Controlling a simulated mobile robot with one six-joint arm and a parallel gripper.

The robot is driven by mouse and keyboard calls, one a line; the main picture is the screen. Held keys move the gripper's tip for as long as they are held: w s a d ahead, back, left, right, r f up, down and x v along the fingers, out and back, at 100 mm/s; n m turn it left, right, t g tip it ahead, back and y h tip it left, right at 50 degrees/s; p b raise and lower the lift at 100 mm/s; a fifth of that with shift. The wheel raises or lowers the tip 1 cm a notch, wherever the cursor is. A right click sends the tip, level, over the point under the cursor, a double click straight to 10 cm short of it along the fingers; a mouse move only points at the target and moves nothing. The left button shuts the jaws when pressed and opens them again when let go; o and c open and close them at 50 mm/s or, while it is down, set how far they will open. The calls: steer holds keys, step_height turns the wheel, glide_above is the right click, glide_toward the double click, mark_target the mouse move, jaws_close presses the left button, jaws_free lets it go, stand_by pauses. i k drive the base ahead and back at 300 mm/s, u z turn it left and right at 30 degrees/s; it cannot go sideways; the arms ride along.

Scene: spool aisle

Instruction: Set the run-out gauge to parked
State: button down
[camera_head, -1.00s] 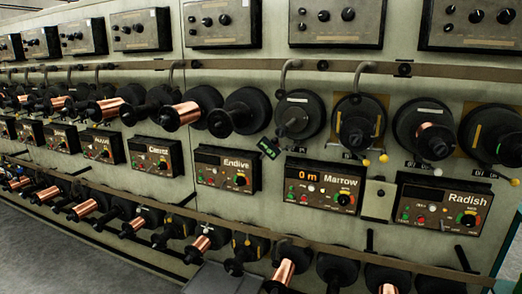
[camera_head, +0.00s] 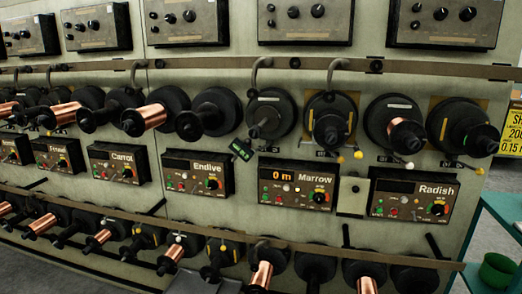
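No part in view is labelled as the run-out gauge, so I cannot tell which it is. The Marrow panel (camera_head: 300,184) has a lit orange display (camera_head: 283,175) reading "0 m". On its right side is a dark knob (camera_head: 319,197) by a coloured scale; its setting is too small to read. The Endive panel (camera_head: 197,173) to its left and the Radish panel (camera_head: 411,196) to its right are alike, with dark displays. My gripper is not in view.
Spool holders, some with copper wire (camera_head: 152,115), run in rows above and below the panels. At right are a teal cart (camera_head: 500,215) with a green bowl (camera_head: 497,270), and a yellow sign (camera_head: 500,127). Grey floor shows lower left.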

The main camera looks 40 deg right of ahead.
mark_target(241, 149)
steer(key=z, duration=1.05)
steer(key=i, duration=0.55)
steer(key=u, duration=0.05)
steer(key=k, duration=0.6)
steer(key=u, duration=0.3)
